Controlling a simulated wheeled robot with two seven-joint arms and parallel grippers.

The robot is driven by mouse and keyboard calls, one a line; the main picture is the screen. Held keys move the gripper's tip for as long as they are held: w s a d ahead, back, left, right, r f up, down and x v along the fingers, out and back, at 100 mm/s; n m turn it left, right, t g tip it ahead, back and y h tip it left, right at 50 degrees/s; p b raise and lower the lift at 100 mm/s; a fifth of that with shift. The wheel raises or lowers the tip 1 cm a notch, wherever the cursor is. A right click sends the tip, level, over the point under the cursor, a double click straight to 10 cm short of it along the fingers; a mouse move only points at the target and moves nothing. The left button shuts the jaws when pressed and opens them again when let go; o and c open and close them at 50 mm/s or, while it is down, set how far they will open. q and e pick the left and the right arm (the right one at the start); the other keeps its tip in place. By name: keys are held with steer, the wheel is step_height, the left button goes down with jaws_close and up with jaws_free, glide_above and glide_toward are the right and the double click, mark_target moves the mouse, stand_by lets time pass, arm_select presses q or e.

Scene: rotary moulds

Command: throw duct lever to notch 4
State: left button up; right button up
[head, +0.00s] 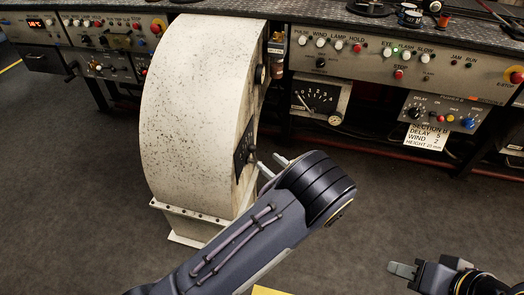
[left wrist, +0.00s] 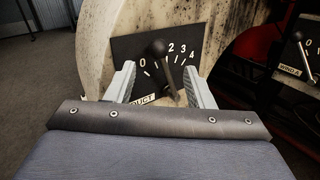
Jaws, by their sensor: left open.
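The duct lever has a black ball knob (left wrist: 157,48) on a thin stem. It stands at a black plate (left wrist: 125,48) marked 0 to 4 and DUCT. The knob covers the place of the 1, between the visible 0 and 2. In the head view the plate (head: 242,153) is on the side of a big speckled cream housing (head: 195,100). My left gripper (left wrist: 159,68) is open, one finger on each side of the lever, with gaps visible. It also shows in the head view (head: 272,165). My right gripper (head: 403,270) is at the bottom right, away from the lever.
Control panels with knobs (head: 400,60) line the bench behind. In the wrist view a WIND A dial (left wrist: 298,60) is at the right. The grey floor is clear in front.

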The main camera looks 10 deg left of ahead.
mark_target(255, 150)
arm_select(q)
steer(key=b+x, duration=0.1)
steer(key=x, duration=0.6)
steer(key=shift+w+a, duration=0.15)
steer(key=shift+a, duration=0.15)
jaws_close()
